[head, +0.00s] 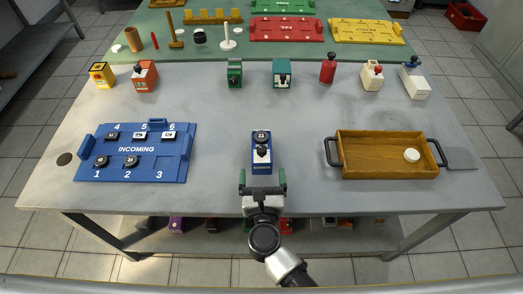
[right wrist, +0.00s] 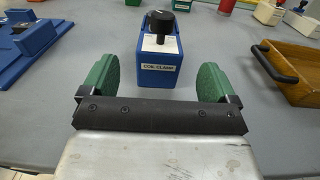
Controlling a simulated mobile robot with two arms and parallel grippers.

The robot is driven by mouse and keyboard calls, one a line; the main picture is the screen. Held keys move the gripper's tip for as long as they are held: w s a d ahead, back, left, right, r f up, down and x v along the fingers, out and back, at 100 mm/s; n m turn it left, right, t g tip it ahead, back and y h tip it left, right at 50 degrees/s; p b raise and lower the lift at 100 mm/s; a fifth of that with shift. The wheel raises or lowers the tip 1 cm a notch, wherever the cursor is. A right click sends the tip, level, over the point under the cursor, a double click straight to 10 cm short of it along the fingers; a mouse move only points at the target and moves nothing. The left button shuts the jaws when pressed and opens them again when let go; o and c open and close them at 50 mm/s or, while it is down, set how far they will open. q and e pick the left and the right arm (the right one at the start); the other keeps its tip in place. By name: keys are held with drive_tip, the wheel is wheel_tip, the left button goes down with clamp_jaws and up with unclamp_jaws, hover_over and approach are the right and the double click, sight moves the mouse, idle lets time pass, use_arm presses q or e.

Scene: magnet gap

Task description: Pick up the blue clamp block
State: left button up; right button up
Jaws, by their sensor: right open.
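The blue clamp block (head: 261,160) stands upright on the grey table near its front edge, with a black knob on its white top. In the right wrist view the block (right wrist: 168,75) has a label reading "COIL CLAMP" on its near face. My right gripper (head: 263,179) is right in front of the block, its green fingers pointing at it. In the right wrist view the fingers of the gripper (right wrist: 157,80) are spread wide, with the block beyond and between them, apart from both. Nothing is held. My left gripper is not in view.
A blue INCOMING board (head: 137,150) with several dark and white pieces lies to the left. A wooden tray (head: 381,174) with dark handles and a white disc stands to the right. Several coloured blocks line the table's back. Table between block and tray is clear.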

sight(262, 148)
drive_tip(key=shift+w+p, duration=0.55)
drive_tip(key=shift+w, duration=2.5)
drive_tip(key=shift+r, duration=0.1)
drive_tip(key=shift+c, duration=0.4)
drive_tip(key=c, duration=1)
drive_tip(key=shift+a, duration=0.1)
drive_tip(key=shift+r, duration=0.15)
drive_tip(key=shift+r, duration=0.55)
wheel_tip(262, 148, up, 3)
drive_tip(key=shift+f+p, duration=0.15)
drive_tip(key=shift+p, duration=0.35)
drive_tip(key=s+d+r+p, duration=0.1)
drive_tip(key=s+d+r, duration=0.1)
drive_tip(key=d, duration=0.1)
drive_tip(key=s+d+r+p, duration=0.1)
drive_tip(key=s+d+r, duration=0.1)
drive_tip(key=d, duration=0.1)
drive_tip(key=s+d+r+p, duration=0.1)
drive_tip(key=s+d+r, duration=0.1)
drive_tip(key=d+r, duration=0.1)
drive_tip(key=shift+d, duration=0.55)
